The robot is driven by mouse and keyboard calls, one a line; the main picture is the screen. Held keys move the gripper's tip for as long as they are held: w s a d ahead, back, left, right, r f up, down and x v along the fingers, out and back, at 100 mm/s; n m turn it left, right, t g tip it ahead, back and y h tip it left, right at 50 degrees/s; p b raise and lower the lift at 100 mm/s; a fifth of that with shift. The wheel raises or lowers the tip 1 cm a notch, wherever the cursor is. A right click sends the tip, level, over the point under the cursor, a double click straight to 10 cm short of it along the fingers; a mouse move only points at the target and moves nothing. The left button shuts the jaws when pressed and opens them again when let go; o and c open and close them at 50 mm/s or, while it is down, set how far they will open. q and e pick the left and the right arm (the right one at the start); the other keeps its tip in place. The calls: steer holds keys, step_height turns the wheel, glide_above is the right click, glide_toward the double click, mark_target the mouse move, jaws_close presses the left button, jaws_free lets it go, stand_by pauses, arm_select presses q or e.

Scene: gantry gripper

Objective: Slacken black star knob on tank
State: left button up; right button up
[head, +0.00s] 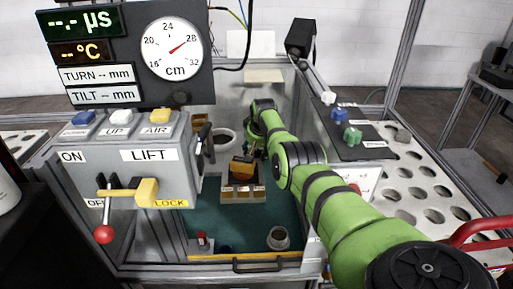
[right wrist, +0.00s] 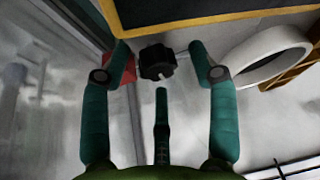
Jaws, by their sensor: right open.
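The black star knob (right wrist: 157,62) shows in the right wrist view, near the upper middle. My right gripper (right wrist: 160,55) is open, with one teal finger to the left of the knob and one to its right. Gaps show between the knob and both fingertips; I cannot tell how far away it is in depth. In the head view my green right arm reaches into the tank (head: 262,258), and its gripper (head: 252,144) is small and partly hidden by the arm. I cannot make out the knob there. My left gripper is not in view.
A white ring (right wrist: 262,58) lies right of the knob, and a yellow-edged dark panel (right wrist: 205,8) lies beyond it. A red patch (right wrist: 118,72) shows behind the left finger. An orange block (head: 242,167) stands inside the tank. The LIFT control box (head: 130,172) stands at the left.

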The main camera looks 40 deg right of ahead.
steer(key=shift+s+a+r, duration=0.1)
steer(key=shift+s+r, duration=0.15)
steer(key=shift+r, duration=0.4)
steer(key=v, duration=1)
steer(key=shift+r, duration=0.3)
steer(key=shift+a, duration=0.1)
